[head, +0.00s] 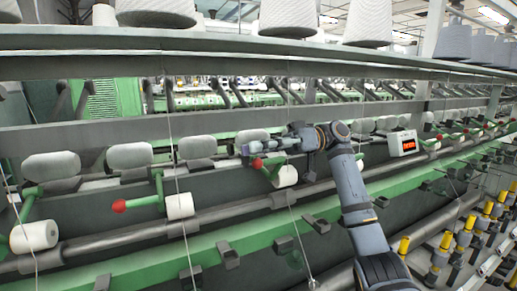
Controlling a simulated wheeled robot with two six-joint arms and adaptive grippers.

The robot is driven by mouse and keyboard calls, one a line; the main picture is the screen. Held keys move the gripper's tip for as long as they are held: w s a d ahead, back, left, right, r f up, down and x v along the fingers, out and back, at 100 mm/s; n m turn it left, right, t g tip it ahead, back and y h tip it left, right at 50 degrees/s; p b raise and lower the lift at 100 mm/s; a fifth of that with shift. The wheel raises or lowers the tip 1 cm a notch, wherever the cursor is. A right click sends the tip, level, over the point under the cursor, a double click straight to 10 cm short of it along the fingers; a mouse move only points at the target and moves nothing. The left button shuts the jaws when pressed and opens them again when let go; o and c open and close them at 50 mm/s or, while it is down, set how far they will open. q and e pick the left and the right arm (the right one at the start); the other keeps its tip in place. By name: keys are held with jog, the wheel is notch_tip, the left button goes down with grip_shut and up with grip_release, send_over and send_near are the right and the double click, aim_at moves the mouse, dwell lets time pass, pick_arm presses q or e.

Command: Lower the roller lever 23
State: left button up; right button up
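Several green roller levers with red ball knobs line the spinning frame. One lever (268,172) is at the middle of the head view, with its red knob (257,163) at its upper left end and a white roller (286,176) beside its lower right end. No number is readable on it, so I cannot tell if it is lever 23. My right gripper (250,149) points left just above this knob. I cannot tell if it touches the knob or if its small fingers are open. My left gripper is not in view.
Another lever (145,202) with a red knob (119,206) is to the left. White bobbins (129,156) lie along the frame behind the levers. A box with a red display (404,143) is to the right. A grey rail (232,207) and green beam (190,246) run below.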

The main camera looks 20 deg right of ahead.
notch_tip(320, 180, up, 10)
dwell(0.6)
dwell(0.4)
